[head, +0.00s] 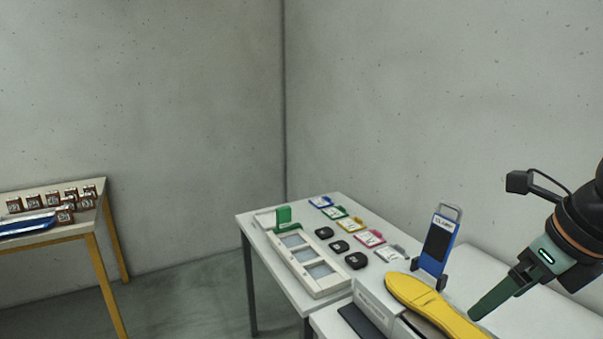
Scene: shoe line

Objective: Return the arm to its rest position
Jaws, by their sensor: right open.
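My right arm comes in from the right edge of the head view. Its gripper (474,314) points down and to the left, with a green finger whose tip is close to the yellow insole (430,303). From this angle I cannot tell whether the tip touches the insole. The gripper is open and I see nothing held in it. My left gripper is not in view.
A blue device (438,246) stands upright in a dark holder behind the insole. The white table (345,204) bears a framed tray (326,291), a green block (283,214), black pucks (340,246) and colored cards (368,238). Another table (92,234) with small brown boxes stands left, with open floor between.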

